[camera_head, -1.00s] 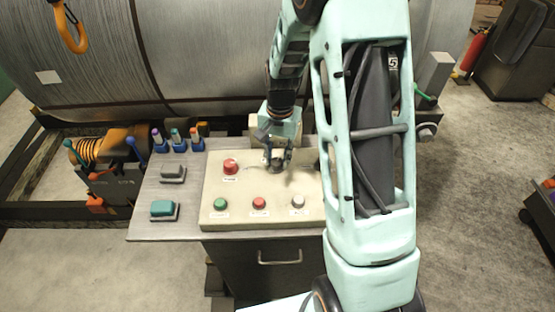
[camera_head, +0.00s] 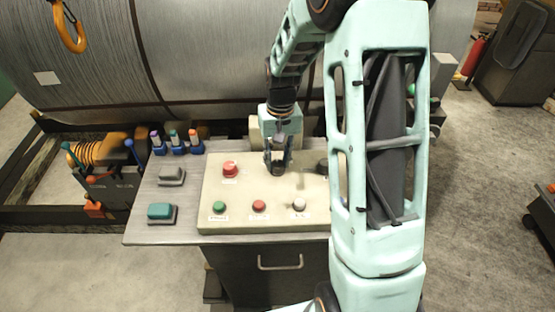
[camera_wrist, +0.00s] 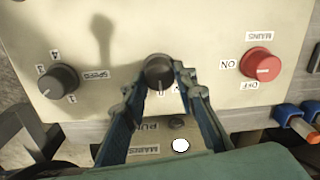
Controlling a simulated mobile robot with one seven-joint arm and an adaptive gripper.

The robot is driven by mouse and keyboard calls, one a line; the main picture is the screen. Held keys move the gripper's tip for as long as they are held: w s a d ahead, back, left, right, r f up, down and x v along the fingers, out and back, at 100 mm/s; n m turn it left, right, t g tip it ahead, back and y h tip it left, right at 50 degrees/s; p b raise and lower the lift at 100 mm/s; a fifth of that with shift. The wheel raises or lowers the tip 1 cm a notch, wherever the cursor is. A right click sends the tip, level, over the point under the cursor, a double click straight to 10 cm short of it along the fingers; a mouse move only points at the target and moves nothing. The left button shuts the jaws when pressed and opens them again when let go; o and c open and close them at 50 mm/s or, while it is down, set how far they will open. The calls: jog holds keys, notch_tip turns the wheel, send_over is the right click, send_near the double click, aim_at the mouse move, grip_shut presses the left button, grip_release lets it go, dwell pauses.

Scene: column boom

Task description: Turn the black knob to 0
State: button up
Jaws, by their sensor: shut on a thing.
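A black knob (camera_wrist: 158,70) is between the two fingers of my gripper (camera_wrist: 160,80) in the wrist view, and the gripper is shut on it. Its pale pointer line faces the bottom of that picture. Characters beside it are partly hidden by the fingers. In the head view my gripper (camera_head: 277,166) points down at the beige panel (camera_head: 215,188), at the knob's place. A second black knob (camera_wrist: 60,80), labelled SPEED, stands apart to the left in the wrist view.
A red MAINS knob (camera_head: 230,170) is left of my gripper. Green (camera_head: 219,207), red (camera_head: 259,206) and white (camera_head: 299,205) buttons line the panel's front. Two switches stand on the metal table (camera_head: 145,215) to the left. A large metal cylinder (camera_head: 200,70) lies behind.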

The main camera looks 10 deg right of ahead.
aim_at(279, 162)
jog(key=o, duration=1.2)
jog(key=shift+c, duration=0.2)
notch_tip(279, 162, up, 12)
jog(key=shift+d, duration=0.2)
